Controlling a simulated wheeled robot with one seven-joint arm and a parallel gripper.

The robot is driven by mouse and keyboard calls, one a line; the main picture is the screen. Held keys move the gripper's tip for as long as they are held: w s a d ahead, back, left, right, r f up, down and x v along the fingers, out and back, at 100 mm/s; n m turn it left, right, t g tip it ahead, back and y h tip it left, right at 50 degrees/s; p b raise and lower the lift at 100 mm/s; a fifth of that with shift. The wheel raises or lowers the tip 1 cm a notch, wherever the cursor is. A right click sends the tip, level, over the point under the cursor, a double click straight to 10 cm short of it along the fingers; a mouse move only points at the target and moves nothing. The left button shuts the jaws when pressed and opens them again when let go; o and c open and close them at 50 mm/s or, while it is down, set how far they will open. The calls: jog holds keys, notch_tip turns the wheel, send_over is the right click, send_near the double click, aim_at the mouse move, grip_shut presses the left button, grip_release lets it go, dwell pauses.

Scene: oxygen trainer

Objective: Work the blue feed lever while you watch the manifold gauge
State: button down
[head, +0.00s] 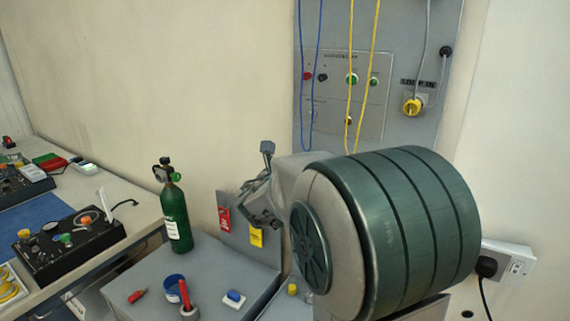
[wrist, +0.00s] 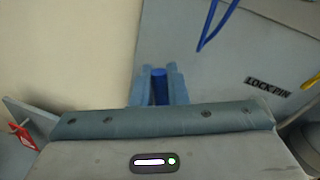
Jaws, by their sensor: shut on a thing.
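In the wrist view, my gripper (wrist: 158,72) has its two blue-grey fingers on either side of a short upright blue bar (wrist: 160,88), which looks like the blue feed lever. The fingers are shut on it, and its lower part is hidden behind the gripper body. In the head view, grey parts of my arm's end show beside the large green-banded arm link, but the fingers and the held bar cannot be made out. I cannot pick out the manifold gauge in either view.
A grey wall panel (head: 346,95) carries coloured knobs and hanging blue and yellow cords. A black control box (head: 75,243) sits on the left table.

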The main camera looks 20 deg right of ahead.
dwell(0.3)
jog(key=c, duration=1.5)
grip_release()
jog(key=f+b+v, duration=0.1)
jog(key=v, duration=1.2)
jog(key=shift+s+a+r+b, duration=0.3)
jog(key=shift+a+r+b, duration=0.05)
jog(key=shift+r, duration=0.2)
